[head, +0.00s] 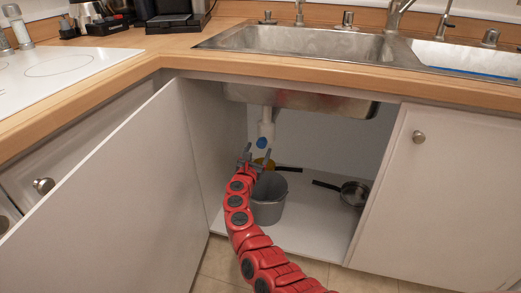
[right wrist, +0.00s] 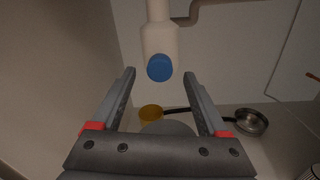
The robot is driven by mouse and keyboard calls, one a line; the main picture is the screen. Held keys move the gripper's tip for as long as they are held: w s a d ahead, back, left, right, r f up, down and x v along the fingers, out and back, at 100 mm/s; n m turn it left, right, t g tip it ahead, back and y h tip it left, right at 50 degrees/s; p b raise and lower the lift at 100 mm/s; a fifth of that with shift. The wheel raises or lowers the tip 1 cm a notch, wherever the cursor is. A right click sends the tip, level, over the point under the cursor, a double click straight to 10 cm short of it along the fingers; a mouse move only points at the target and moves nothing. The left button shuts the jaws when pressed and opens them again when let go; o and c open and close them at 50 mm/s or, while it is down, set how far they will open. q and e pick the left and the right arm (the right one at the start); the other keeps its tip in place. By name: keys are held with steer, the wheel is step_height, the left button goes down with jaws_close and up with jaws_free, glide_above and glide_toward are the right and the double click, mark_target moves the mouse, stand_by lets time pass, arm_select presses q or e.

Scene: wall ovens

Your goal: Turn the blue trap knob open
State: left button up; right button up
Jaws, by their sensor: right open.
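The blue trap knob (head: 262,142) sits on the front of the white trap (head: 267,128) under the sink. It also shows in the right wrist view (right wrist: 160,68), on the white trap body (right wrist: 159,38). My right gripper (head: 257,155) is inside the open cabinet, just below the knob in the head view. In the right wrist view its two fingers (right wrist: 162,72) are spread apart, with the knob showing between and slightly above the tips. Nothing is held, and no contact with the knob shows. My left gripper is not in view.
A grey bucket (head: 268,208) stands on the cabinet floor below my gripper. A yellow item (right wrist: 151,113) and a metal pan (right wrist: 250,122) lie behind it. The open door (head: 120,200) is at the left; the sink basin (head: 300,100) hangs above.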

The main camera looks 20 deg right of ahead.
mark_target(261, 145)
steer(key=shift+b+x, duration=0.7)
steer(key=shift+x, duration=1.1)
steer(key=shift+f, duration=0.1)
steer(key=shift+c, duration=0.2)
jaws_close()
